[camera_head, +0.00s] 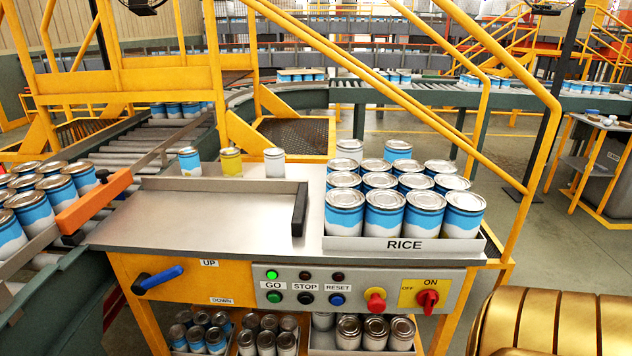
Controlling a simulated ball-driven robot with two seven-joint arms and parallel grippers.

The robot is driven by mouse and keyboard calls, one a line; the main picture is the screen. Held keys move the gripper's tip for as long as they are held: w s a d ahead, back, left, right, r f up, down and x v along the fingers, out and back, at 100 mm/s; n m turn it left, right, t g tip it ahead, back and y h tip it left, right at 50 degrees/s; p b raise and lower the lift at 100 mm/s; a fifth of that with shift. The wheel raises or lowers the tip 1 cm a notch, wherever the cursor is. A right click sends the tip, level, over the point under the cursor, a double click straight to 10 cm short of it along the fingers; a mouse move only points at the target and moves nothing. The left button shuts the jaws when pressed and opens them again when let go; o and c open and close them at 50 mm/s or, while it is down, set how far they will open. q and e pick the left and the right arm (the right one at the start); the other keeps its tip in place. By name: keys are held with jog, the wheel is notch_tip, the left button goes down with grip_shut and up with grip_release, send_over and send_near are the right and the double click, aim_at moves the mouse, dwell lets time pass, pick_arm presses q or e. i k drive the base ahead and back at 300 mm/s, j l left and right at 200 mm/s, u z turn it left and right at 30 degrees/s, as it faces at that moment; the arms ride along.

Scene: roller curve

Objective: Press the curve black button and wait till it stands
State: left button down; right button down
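The black button (305,298) sits under the STOP label on the grey control panel (350,279) at the front of the workbench. A green button (273,297) under GO is to its left, and a blue button (336,299) under RESET is to its right. The lamp above GO (271,275) glows green. The lamps above STOP (305,276) and RESET (338,277) look dark. Nothing touches the black button. The roller curve (238,97) bends behind the bench; cans (182,110) stand on its rollers. Whether they move cannot be told from one frame. Neither gripper is in view.
A red mushroom button (376,299) and a red ON/OFF switch (428,299) are on the panel's right. A blue-handled lever (163,277) is at left. A RICE tray (340,243) of cans stands on the bench. Yellow rails (545,160) rise behind. A gold ribbed part is at lower right.

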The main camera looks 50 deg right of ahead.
aim_at(305, 299)
jog(key=z, duration=1.85)
